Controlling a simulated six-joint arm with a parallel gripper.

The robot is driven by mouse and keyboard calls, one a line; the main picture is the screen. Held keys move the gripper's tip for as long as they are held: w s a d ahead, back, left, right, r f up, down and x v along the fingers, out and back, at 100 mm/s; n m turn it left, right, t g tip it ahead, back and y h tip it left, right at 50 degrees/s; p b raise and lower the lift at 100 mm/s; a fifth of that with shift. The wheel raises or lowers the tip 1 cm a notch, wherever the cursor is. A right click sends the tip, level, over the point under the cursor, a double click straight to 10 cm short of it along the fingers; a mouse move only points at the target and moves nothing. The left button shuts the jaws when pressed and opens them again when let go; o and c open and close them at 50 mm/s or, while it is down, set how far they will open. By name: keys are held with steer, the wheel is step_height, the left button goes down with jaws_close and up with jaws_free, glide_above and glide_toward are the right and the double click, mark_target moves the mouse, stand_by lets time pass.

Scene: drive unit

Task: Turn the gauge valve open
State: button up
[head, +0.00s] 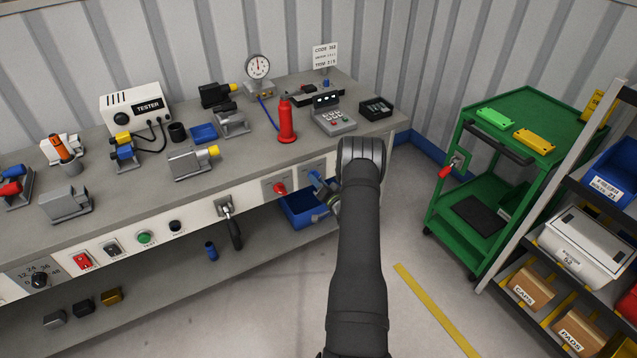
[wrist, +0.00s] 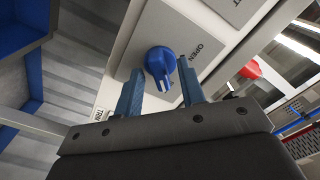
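The gauge valve is a blue knob (wrist: 159,61) with a white mark, on a grey plate on the bench front. In the wrist view the mark points down toward my gripper, away from the word OPEN at the knob's right. My gripper (wrist: 158,72) has its two blue fingers apart, one on each side of the knob, with a small gap seen on both sides. In the head view my gripper (head: 322,188) is at the bench front, and my arm partly hides this spot. The pressure gauge (head: 258,66) stands at the back of the bench.
A red knob (head: 279,188) and a black lever handle (head: 233,230) are on the bench front to the left. A blue bin (head: 298,212) sits beneath. A green cart (head: 480,212) is at right; floor between is clear.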

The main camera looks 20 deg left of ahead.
steer(key=shift+a, duration=0.1)
jaws_close()
steer(key=shift+n, duration=0.4)
steer(key=shift+w+n, duration=0.1)
steer(key=shift+n, duration=8.3)
